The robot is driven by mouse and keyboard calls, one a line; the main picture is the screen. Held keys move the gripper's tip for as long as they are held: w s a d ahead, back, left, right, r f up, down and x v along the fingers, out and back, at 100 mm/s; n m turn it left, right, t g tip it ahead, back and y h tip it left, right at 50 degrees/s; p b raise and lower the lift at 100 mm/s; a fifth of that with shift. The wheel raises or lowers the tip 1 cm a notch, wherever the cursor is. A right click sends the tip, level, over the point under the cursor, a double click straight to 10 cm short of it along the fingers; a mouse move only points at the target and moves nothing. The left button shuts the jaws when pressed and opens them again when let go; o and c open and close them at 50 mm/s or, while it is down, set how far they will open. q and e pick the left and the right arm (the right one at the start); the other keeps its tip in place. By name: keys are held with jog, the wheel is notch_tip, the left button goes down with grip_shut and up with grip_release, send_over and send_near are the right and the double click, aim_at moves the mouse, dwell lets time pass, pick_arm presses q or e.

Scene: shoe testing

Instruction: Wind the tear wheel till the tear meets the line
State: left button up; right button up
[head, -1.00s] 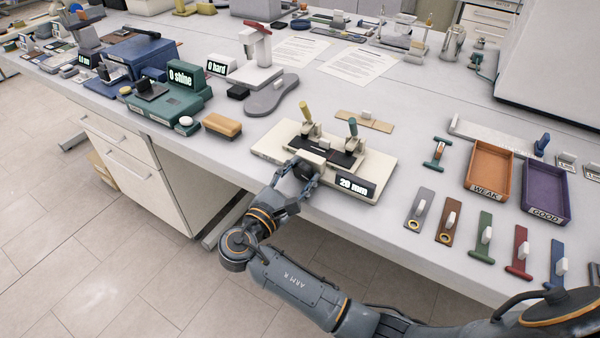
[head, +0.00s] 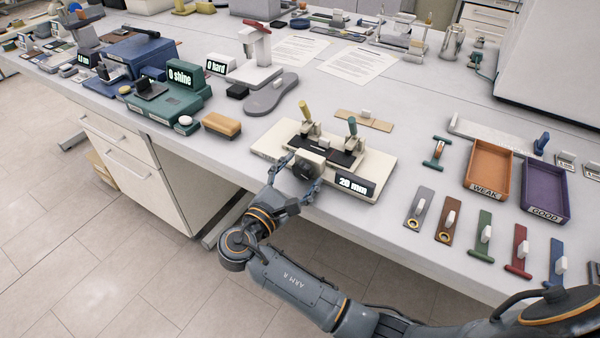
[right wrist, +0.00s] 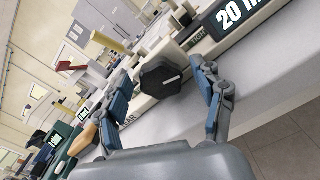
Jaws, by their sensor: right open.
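The tear tester (head: 375,168) is a cream base at the table's front edge, with a yellow-handled clamp (head: 305,112) and a green-handled clamp (head: 352,128) over a black strip (head: 333,150). Its display (head: 355,184) reads 20 mm. The tear wheel is a black faceted knob with a white mark, on the tester's front; it shows in the right wrist view (right wrist: 160,77). My right gripper (head: 305,175) is open, its fingers on either side of the wheel and apart from it in the right wrist view (right wrist: 165,82). My left gripper is not in view.
Several coloured tabbed strips (head: 485,240) lie to the right, with the orange WEAK tray (head: 490,192) and purple GOOD tray (head: 546,217) behind them. A yellow-tan block (head: 222,125) and the green shine meter (head: 165,108) stand left of the tester.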

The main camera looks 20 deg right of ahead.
jog(key=v, duration=0.7)
jog(key=shift+s+a, duration=0.15)
jog(key=shift+a, duration=0.05)
